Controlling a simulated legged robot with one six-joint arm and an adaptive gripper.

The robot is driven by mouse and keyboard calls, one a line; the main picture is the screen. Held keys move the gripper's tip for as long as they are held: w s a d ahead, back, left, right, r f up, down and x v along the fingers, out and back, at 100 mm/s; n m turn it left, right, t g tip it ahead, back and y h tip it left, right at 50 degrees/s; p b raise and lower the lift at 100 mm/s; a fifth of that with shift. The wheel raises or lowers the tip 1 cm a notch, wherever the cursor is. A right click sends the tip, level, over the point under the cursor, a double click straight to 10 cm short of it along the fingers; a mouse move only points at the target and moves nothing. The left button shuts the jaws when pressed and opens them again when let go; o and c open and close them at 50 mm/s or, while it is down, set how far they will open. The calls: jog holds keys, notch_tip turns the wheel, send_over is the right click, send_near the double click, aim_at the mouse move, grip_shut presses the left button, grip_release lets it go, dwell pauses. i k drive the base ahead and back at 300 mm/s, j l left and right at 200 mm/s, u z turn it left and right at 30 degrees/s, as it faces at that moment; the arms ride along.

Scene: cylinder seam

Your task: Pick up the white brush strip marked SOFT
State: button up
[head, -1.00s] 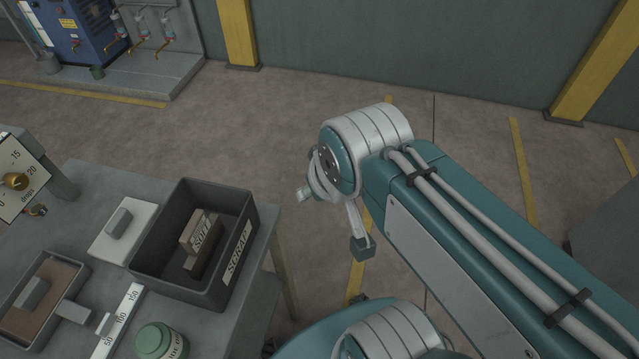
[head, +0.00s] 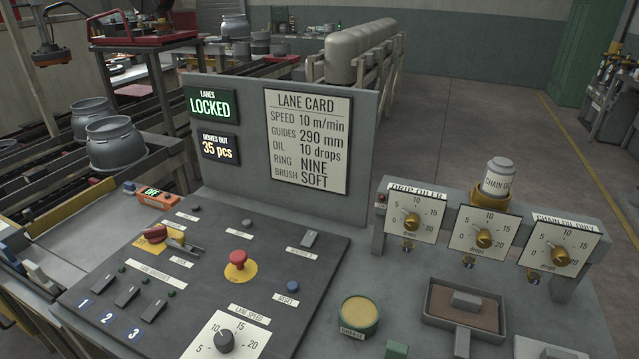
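No brush strip marked SOFT shows in the head view now. The lane card (head: 307,141) on the upright grey panel reads BRUSH SOFT, along with RING NINE, OIL 10 drops, GUIDES 290 mm and SPEED 10 m/min. My gripper and arm are out of view. The box marked SCRAP, seen a second ago with a piece lettered SOFT in it, is outside this picture.
A control desk (head: 110,270) with a red stop button (head: 238,259) and a speed dial (head: 223,341) fills the front left. A LOCKED sign (head: 210,105) is lit. Dial oilers (head: 484,236), a tan-filled tray (head: 425,303) and a grease tin (head: 358,316) stand right. Floor (head: 480,130) lies clear behind.

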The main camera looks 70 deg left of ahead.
aim_at(37, 276)
jog(key=k+j+u, duration=0.15)
jog(key=u, duration=1.25)
jog(key=l+u, duration=0.1)
jog(key=u, duration=0.25)
jog(key=l+u, duration=0.1)
jog(key=u, duration=0.3)
jog(key=l+u, duration=0.1)
jog(key=u, duration=0.25)
jog(key=j+u, duration=0.15)
jog(key=j, duration=0.9)
jog(key=j+u, duration=0.15)
jog(key=j, duration=0.9)
jog(key=i+j+u, duration=0.15)
jog(key=j, duration=0.9)
jog(key=k, duration=0.1)
